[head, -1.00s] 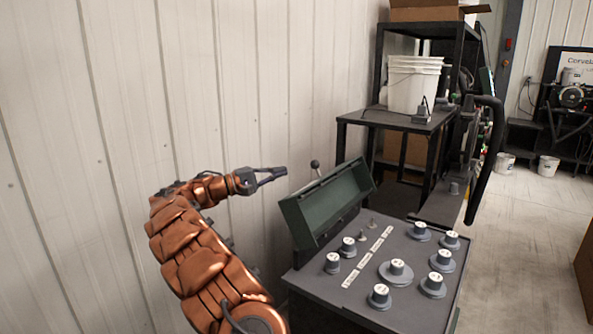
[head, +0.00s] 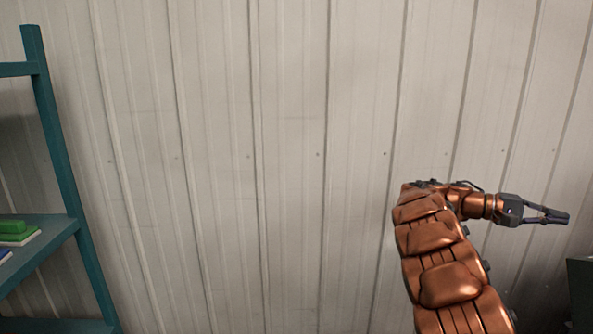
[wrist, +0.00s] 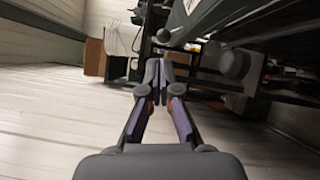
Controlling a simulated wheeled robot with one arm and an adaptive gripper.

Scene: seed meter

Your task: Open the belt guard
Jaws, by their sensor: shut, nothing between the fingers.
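The dark green box-shaped part, which I take for the belt guard (head: 582,290), shows only as a sliver at the lower right edge of the head view. Part of its green surface (wrist: 228,14) shows at the upper right in the wrist view. Most of it is outside both views, so I cannot tell its present angle. My gripper (head: 562,217) is shut and empty, pointing right in front of the wall, above and left of the green part. In the wrist view my fingertips (wrist: 158,72) are together, apparently apart from anything.
A ball-ended lever (wrist: 164,35) and a grey knob (wrist: 235,63) show beyond my fingertips. A pale ribbed wall (head: 290,150) fills the head view. A teal shelf (head: 60,235) with a green item (head: 14,227) stands at left. A brown box (wrist: 94,57) is farther off.

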